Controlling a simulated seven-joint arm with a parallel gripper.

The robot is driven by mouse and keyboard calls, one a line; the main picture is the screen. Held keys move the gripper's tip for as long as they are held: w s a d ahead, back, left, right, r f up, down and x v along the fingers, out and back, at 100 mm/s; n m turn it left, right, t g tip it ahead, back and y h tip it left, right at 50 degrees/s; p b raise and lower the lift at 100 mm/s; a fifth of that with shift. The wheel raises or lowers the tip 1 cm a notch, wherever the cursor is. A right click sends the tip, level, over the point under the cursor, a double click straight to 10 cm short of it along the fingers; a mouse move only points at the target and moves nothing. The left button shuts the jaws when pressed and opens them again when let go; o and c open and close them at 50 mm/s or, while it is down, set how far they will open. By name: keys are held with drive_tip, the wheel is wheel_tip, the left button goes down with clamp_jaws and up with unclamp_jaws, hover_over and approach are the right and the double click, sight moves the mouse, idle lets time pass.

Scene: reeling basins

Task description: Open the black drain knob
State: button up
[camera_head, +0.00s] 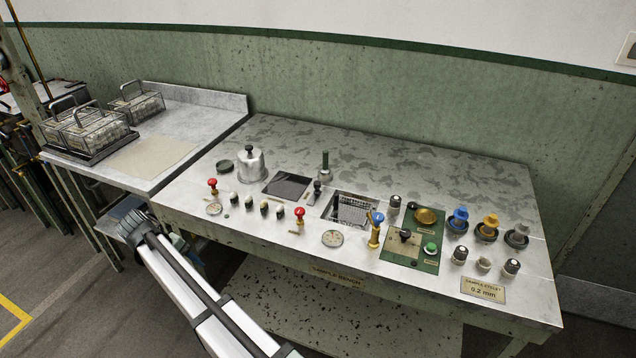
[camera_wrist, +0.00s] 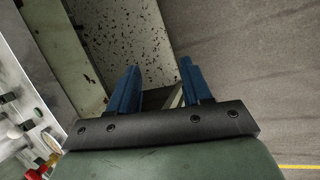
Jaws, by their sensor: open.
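Several black knobs show in the head view, and I cannot tell for sure which is the drain knob. One black-topped knob (camera_head: 317,187) stands between the two sunken basins (camera_head: 286,186). Another black knob (camera_head: 405,234) sits on the green panel at the right. My gripper (camera_head: 134,222) is at the lower left, off the bench's front edge and well apart from these knobs. In the wrist view its two blue fingers (camera_wrist: 160,85) are spread, with nothing between them. No black knob can be made out for certain in the wrist view.
Red-topped valves (camera_head: 299,214), a blue-topped valve (camera_head: 376,220) and several small knobs line the bench front. A metal pot (camera_head: 251,165) stands at the back left. Wire baskets (camera_head: 98,131) sit on the side table. The rear of the bench top is clear.

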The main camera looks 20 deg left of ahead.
drive_tip(key=a+r+y, duration=0.1)
drive_tip(key=a+r, duration=0.3)
drive_tip(key=r, duration=0.2)
wheel_tip(320, 180, up, 16)
drive_tip(key=m+y, duration=0.6)
hover_over(318, 182)
drive_tip(key=s+d, duration=0.4)
drive_tip(key=x, duration=1.3)
drive_tip(key=shift+w+a+f, duration=0.15)
drive_tip(key=shift+w+f, duration=0.05)
drive_tip(key=shift+w, duration=0.05)
drive_tip(key=shift+c, duration=0.5)
clamp_jaws()
